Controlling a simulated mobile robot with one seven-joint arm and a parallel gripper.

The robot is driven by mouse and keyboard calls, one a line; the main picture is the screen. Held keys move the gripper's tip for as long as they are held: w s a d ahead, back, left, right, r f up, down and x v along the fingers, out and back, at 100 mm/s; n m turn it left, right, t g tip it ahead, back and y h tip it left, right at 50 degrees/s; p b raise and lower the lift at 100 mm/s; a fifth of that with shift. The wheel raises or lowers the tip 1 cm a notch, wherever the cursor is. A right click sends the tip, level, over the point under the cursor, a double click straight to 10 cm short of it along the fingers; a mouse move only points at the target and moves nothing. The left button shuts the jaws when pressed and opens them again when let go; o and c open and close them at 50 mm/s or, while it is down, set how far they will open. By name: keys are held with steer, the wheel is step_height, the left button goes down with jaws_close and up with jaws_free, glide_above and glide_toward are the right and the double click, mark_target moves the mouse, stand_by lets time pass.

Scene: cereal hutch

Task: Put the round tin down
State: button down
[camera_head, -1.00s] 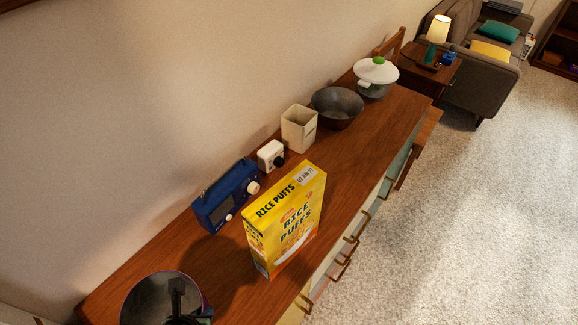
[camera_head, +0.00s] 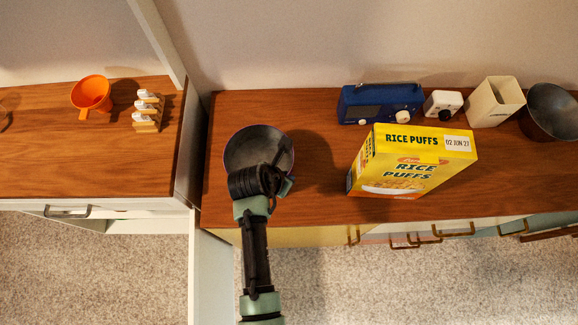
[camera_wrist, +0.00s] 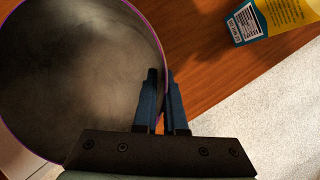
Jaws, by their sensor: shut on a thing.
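The round tin (camera_head: 258,143) is dark grey inside with a thin purple rim. It is over the left end of the wooden hutch top, open side up. My gripper (camera_wrist: 163,85) is shut on the right edge of the tin (camera_wrist: 80,75), one finger on each side of its wall. In the head view my wrist covers the tin's near side and hides the fingertips. A shadow lies on the wood to the right of the tin. I cannot tell whether its base touches the wood.
A yellow Rice Puffs box (camera_head: 412,165) stands to the right. Behind it are a blue radio (camera_head: 379,104), a small white device (camera_head: 443,104), a cream canister (camera_head: 495,101) and a dark bowl (camera_head: 552,111).

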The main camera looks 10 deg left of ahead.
steer(key=shift+f, duration=2.5)
steer(key=shift+f+b, duration=0.2)
steer(key=shift+b, duration=0.1)
steer(key=c, duration=1)
jaws_free()
steer(key=shift+r, duration=0.1)
steer(key=shift+r, duration=0.1)
